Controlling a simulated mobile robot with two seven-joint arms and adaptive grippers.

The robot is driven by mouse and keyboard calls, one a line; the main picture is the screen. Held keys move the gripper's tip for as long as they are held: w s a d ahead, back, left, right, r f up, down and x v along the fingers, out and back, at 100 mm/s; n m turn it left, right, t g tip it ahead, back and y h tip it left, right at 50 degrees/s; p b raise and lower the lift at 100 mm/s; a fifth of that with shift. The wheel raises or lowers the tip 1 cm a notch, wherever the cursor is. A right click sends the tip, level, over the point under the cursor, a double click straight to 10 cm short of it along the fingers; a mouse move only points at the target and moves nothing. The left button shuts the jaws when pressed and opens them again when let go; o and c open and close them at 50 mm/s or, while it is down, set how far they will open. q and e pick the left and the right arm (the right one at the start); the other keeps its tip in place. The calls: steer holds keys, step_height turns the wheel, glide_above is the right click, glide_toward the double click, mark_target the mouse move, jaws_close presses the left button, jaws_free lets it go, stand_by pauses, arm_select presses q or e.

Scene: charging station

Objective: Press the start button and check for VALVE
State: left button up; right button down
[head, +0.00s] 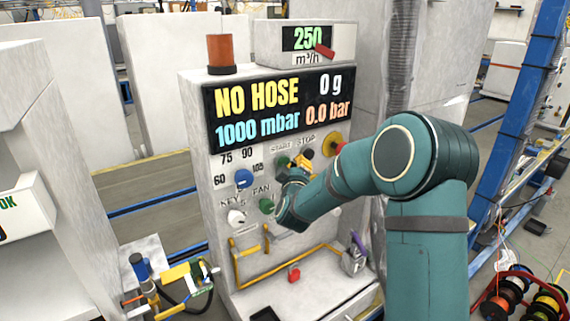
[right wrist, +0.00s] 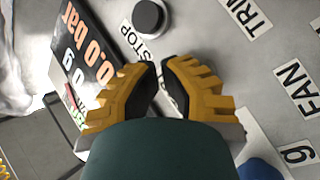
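The grey control panel (head: 215,185) carries a black display (head: 270,107) reading NO HOSE, 0 g, 1000 mbar and 0.0 bar. The word VALVE does not show on it. Part of the green start button (head: 282,161) shows below the START label. A black button (right wrist: 150,17) beside the STOP label shows in the right wrist view. My right gripper (right wrist: 160,68) has its yellow fingertips close together, with nothing seen between them. It is in front of the panel by the START and STOP buttons; contact cannot be told. My left gripper is out of view.
A red-and-yellow emergency button (head: 334,144) is right of STOP. A blue knob (head: 243,179), a green FAN button (head: 266,205) and a white key switch (head: 236,217) are lower left. A yellow pipe (head: 290,266) runs below. Cable spools (head: 520,295) stand at right.

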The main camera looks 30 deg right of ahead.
steer(key=shift+w, duration=0.2)
steer(key=shift+w, duration=0.25)
steer(key=shift+w+a, duration=0.1)
steer(key=shift+w, duration=0.35)
stand_by(0.7)
steer(key=shift+s, duration=0.1)
steer(key=shift+s+b, duration=0.35)
steer(key=shift+s, duration=0.4)
steer(key=shift+s+d+b, duration=0.15)
steer(key=shift+s+b, duration=0.15)
steer(key=shift+s, duration=1)
steer(key=shift+s+d+b, duration=0.15)
steer(key=shift+s+b, duration=0.15)
steer(key=shift+s, duration=0.95)
